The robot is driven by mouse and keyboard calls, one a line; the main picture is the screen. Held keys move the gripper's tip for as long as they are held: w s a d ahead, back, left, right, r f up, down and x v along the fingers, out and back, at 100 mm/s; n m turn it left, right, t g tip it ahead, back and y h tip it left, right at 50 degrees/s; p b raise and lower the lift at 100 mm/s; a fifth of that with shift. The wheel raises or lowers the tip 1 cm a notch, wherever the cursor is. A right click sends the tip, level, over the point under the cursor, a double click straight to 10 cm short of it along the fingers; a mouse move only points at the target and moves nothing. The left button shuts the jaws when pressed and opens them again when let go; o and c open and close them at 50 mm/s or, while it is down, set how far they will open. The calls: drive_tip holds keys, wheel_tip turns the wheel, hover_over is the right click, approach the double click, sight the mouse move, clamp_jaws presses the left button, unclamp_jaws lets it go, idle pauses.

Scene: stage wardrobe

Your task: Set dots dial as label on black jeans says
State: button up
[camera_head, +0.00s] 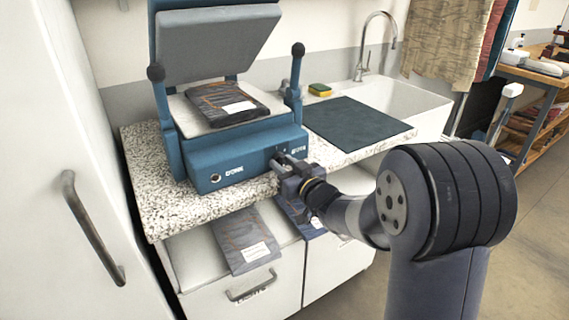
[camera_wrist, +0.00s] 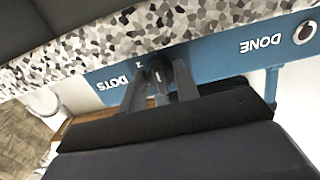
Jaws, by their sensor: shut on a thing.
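A blue heat press (camera_head: 230,150) stands open on the counter. Its front panel carries the dots dial (camera_wrist: 158,70), marked "DOTS", near the right end. My gripper (camera_head: 281,163) is at that end of the panel and mostly hides the dial there. In the wrist view its two fingers (camera_wrist: 160,80) are shut on the dial, one on each side. A numeral beside the dial is too small to read surely. Dark folded jeans (camera_head: 215,98) lie on the lower plate with a white label (camera_head: 239,107), whose print I cannot read.
Grey jeans (camera_head: 240,232) and blue jeans (camera_head: 294,212), both with white labels, lie below the counter edge. A round button marked "DONE" (camera_head: 215,178) is on the panel's left. A dark mat (camera_head: 355,122), a sponge (camera_head: 320,90) and a sink (camera_head: 410,105) are right of the press.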

idle(0.3)
drive_tip(key=o, duration=1)
drive_tip(key=shift+c, duration=0.2)
drive_tip(key=v, duration=1.1)
drive_tip(key=shift+w+a, duration=0.1)
drive_tip(key=shift+w, duration=0.05)
drive_tip(key=x, duration=1)
drive_tip(key=shift+w+a, duration=0.25)
drive_tip(key=shift+w, duration=0.05)
drive_tip(key=shift+s+d, duration=0.1)
